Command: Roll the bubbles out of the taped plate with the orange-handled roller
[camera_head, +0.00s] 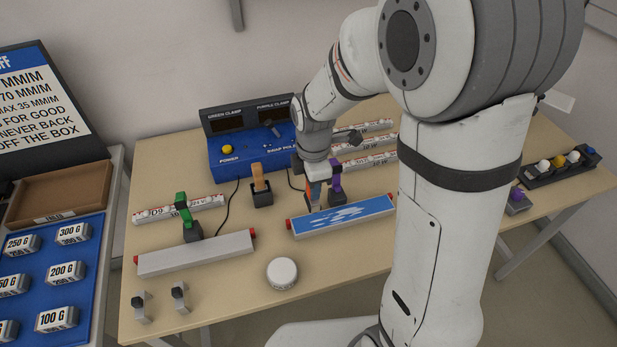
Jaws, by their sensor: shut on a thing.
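The taped plate (365,211) is a long bar on the table with a blue face, white bubble-like patches and red ends. My gripper (312,177) points down above the left half of this plate and is shut on the orange-handled roller (312,194). Only a little of the orange handle shows below the jaws. The roller's lower end is at the plate's back edge or over it; I cannot tell whether it touches. A purple clamp (336,184) stands right beside the roller.
A blue control box (227,160) stands behind. A tan-handled tool (259,183) sits in a dark block. A grey bar (195,254) with a green clamp (187,217) lies left. A white round tub (282,272) stands in front. Labelled tubes (179,208) lie behind.

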